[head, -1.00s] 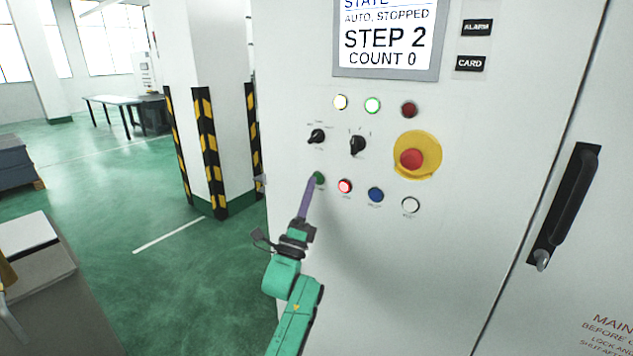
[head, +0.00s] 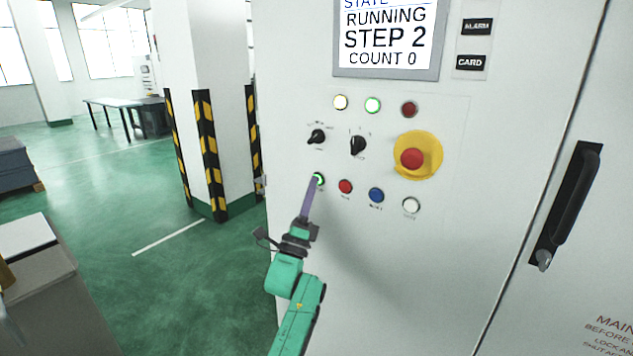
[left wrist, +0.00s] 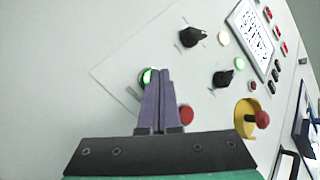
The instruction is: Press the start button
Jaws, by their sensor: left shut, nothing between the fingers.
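The green start button (head: 318,179) is lit on the white control cabinet (head: 300,250), at the left end of the lower button row. My left gripper (head: 311,187) is shut and empty, with its purple fingertips at the button's lower edge in the head view. In the left wrist view the closed fingertips (left wrist: 156,72) partly cover the glowing green button (left wrist: 147,76). I cannot tell whether the tips still touch it. The screen (head: 387,38) reads RUNNING, STEP 2, COUNT 0. My right gripper is not in view.
Red (head: 345,187), blue (head: 376,195) and white (head: 411,205) buttons continue the row. A red emergency stop (head: 411,158) on a yellow base sits above right. Two black selector knobs (head: 357,145) are above. A striped pillar (head: 212,150) stands left of the cabinet.

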